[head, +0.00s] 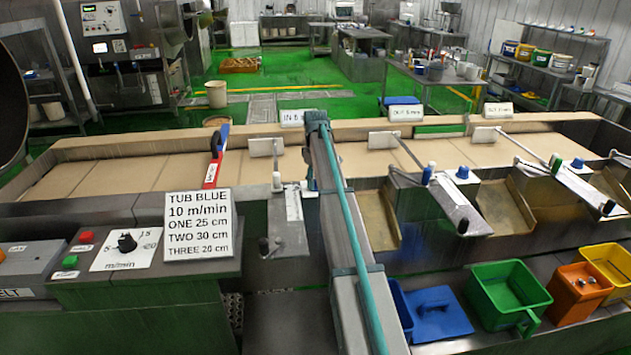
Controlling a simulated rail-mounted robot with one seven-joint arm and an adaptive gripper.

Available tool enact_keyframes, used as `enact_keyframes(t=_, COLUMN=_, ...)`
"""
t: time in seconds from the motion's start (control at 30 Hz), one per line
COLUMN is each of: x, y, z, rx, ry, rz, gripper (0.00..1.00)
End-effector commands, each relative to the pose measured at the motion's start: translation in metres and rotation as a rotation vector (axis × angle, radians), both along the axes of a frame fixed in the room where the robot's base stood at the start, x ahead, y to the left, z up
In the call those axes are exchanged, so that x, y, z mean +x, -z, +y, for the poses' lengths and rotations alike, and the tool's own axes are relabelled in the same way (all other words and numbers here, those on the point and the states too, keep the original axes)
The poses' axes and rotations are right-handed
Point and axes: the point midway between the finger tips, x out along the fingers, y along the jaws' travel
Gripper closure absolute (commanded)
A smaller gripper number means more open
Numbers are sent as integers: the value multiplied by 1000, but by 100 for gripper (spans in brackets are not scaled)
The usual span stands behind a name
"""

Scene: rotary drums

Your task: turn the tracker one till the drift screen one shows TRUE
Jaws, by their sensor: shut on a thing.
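I cannot single out a tracker marked one. Levers and knobs stand along the front side of the belt line, including a grey lever with a black knob (265,246) left of the central beam and one with a blue knob (462,172) right of it. Small white label screens stand along the back edge: one left of centre (292,117), one in the middle (405,113), one at the right (497,110). Their writing is too small to read surely, and I cannot make out TRUE on any. My gripper does not show in this view.
A grey beam with a teal tube (350,235) crosses the middle foreground. A card reading TUB BLUE (198,224) stands by a speed dial (127,242). Blue (437,314), green (508,293), orange (579,292) and yellow (610,265) tubs stand at lower right.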

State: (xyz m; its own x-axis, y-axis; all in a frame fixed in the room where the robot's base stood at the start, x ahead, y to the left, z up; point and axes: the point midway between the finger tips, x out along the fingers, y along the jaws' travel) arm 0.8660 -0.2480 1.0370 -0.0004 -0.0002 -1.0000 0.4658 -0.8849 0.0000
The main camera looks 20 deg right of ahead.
Motion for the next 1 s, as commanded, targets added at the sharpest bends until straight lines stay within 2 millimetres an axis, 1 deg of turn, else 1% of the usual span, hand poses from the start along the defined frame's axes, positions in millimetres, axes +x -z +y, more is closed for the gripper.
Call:
enact_keyframes(t=0.4, x=1, y=0, z=0, rx=0, ry=-8, rz=-2, gripper=91)
enact_keyframes(t=0.43, x=1, y=0, z=0, rx=0, ry=-8, rz=-2, gripper=53)
enact_keyframes(t=0.57, x=1, y=0, z=0, rx=1, ry=-7, rz=-2, gripper=31)
enact_keyframes(t=0.87, x=0, y=0, z=0, rx=0, ry=-7, rz=-1, gripper=31)
enact_keyframes(t=1.0, x=1, y=-7, z=0, rx=0, ry=-7, rz=-2, gripper=31)
